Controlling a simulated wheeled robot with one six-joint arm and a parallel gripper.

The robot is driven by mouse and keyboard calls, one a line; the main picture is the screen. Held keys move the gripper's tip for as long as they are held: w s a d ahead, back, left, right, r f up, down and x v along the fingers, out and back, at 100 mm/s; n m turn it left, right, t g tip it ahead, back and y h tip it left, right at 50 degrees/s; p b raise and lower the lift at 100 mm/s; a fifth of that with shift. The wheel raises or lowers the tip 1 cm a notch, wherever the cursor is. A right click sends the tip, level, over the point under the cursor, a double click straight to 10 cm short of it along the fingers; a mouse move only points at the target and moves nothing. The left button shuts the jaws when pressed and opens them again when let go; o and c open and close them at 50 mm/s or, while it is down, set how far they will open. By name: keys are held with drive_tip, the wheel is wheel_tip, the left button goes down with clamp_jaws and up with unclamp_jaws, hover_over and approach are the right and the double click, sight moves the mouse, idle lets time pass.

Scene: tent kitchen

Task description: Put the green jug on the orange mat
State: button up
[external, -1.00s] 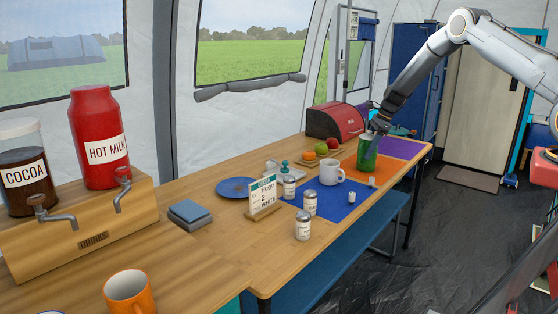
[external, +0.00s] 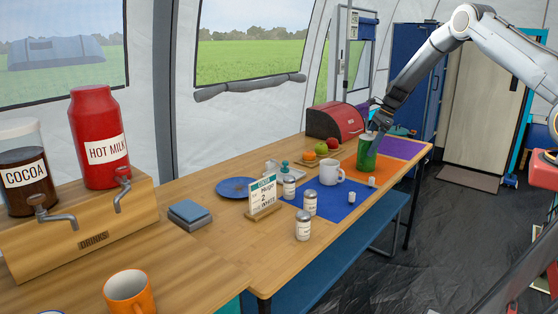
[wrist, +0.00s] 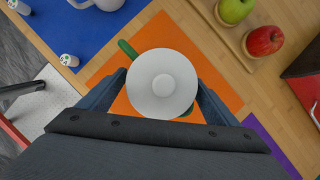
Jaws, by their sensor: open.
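The green jug (external: 366,154) stands upright on the orange mat (external: 350,166), on the long wooden table in the external view. In the wrist view I look down on its round white top (wrist: 162,86), with its green handle (wrist: 126,48) at the upper left. The orange mat (wrist: 215,66) shows around it there. My gripper (wrist: 160,92) is open, with one finger on each side of the jug's top. In the external view my gripper (external: 376,122) is at the jug's upper end. The jug's lower part is hidden in the wrist view.
A blue mat (external: 345,204) with a white mug (external: 330,173) lies nearer the camera, and a purple mat (external: 402,148) lies beyond. Apples and an orange (external: 310,155) sit on a board beside a red bread bin (external: 336,121). Shakers and a sign stand nearer the camera.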

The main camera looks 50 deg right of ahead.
drive_tip(key=b+v, duration=0.2)
drive_tip(key=v, duration=0.7)
drive_tip(key=shift+d, duration=0.1)
drive_tip(key=shift+r, duration=0.35)
drive_tip(key=shift+s+a+r, duration=0.15)
drive_tip(key=shift+a, duration=0.1)
drive_tip(key=s+a+r+n+g, duration=0.1)
drive_tip(key=s+a+n, duration=0.25)
drive_tip(key=a, duration=0.35)
drive_tip(key=s+a+n+h, duration=0.1)
drive_tip(key=s+a+n, duration=0.2)
drive_tip(key=a+n, duration=0.3)
drive_tip(key=s+a+r+n+g, duration=0.1)
drive_tip(key=s+a+n, duration=0.2)
drive_tip(key=a, duration=0.5)
drive_tip(key=s+a+n+h, duration=0.1)
drive_tip(key=s+a+n, duration=0.5)
drive_tip(key=s+n, duration=0.2)
drive_tip(key=s+a+f+n+g, duration=0.1)
drive_tip(key=s+a+n, duration=0.6)
drive_tip(key=s, duration=0.5)
drive_tip(key=shift+f+n+h, duration=0.35)
drive_tip(key=shift+n+h, duration=0.05)
drive_tip(key=shift+n, duration=0.05)
drive_tip(key=shift+s, duration=0.1)
